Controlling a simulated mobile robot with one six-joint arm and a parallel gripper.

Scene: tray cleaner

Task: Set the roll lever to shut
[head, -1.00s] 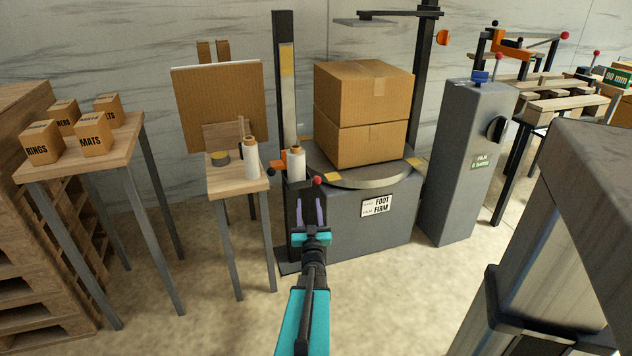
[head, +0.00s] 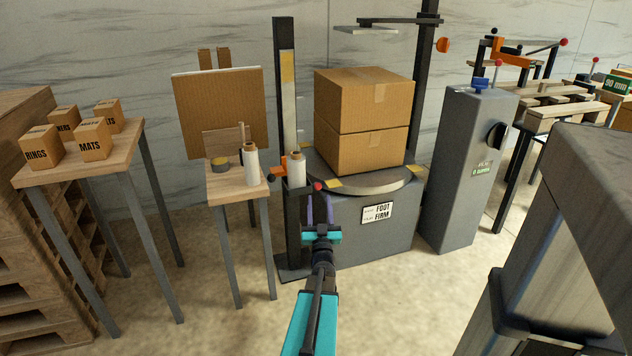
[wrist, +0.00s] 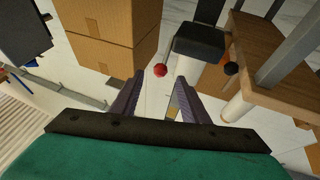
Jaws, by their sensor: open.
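The roll lever shows as a red knob (head: 319,187) beside the white film roll (head: 297,170) on the dark mast (head: 284,90). In the wrist view the red knob (wrist: 160,70) is beyond my fingertips, between their lines. The dark roll carriage (wrist: 200,42) is just right of it there, with the white roll partly below it. My gripper (head: 319,204) is open and empty, its purple fingers just below the knob in the head view. In the wrist view my gripper (wrist: 159,78) shows both fingers apart, with no contact on the knob visible. The lever's arm is mostly hidden.
Two stacked cartons (head: 365,115) stand on the turntable (head: 375,184) right of the mast. A small wooden table (head: 236,183) with another white roll (head: 251,164) is close on the left. A grey control post (head: 465,170) stands at right. Open floor lies in front.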

